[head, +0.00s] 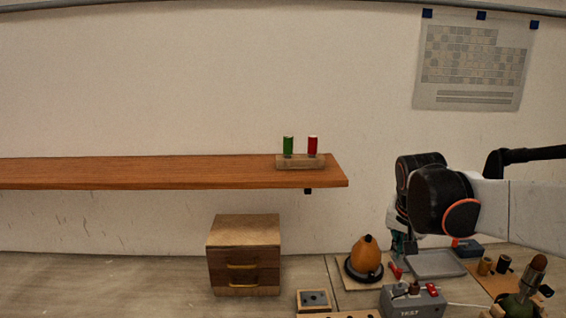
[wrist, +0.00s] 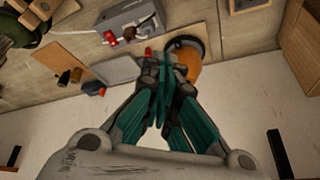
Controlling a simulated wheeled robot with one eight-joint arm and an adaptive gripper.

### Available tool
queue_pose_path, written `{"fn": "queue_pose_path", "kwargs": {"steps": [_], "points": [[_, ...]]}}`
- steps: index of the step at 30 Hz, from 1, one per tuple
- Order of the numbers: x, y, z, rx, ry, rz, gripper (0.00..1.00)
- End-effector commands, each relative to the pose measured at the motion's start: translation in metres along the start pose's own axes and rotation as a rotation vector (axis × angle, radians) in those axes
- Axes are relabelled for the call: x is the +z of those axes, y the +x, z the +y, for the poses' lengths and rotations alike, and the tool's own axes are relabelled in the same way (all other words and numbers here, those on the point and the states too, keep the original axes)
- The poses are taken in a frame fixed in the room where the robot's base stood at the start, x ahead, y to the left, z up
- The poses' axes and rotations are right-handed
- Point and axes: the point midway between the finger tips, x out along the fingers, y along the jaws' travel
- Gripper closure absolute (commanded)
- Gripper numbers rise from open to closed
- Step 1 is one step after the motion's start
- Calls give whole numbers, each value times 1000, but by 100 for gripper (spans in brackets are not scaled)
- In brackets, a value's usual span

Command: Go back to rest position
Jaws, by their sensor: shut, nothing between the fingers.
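My gripper (head: 402,246) hangs below my black and white arm at the right of the head view, above the work table. In the wrist view my gripper (wrist: 166,62) has its teal fingers pressed together with nothing between them. An orange dome-shaped lamp (head: 367,252) on a black base stands on a board just left of my gripper. In the wrist view the orange lamp (wrist: 187,74) is partly hidden behind my fingers. I cannot tell how far my fingertips are above the board.
A grey box with red parts (head: 412,301), a grey tray (head: 436,263) and small cylinders (head: 485,267) crowd the table's right side. A wooden drawer unit (head: 243,256) stands left. A shelf (head: 150,171) holds green (head: 288,146) and red (head: 312,146) cylinders. Air left of my arm is free.

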Motion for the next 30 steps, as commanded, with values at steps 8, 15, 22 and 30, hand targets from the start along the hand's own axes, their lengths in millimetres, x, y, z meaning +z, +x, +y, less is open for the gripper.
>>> {"fn": "queue_pose_path", "kwargs": {"steps": [8,15,22,30], "points": [[78,-37,16,-86,-185,49,100],[146,-50,32,-153,-340,102,100],[201,-47,46,-204,-465,153,100],[224,-43,51,-224,-524,180,100]]}}
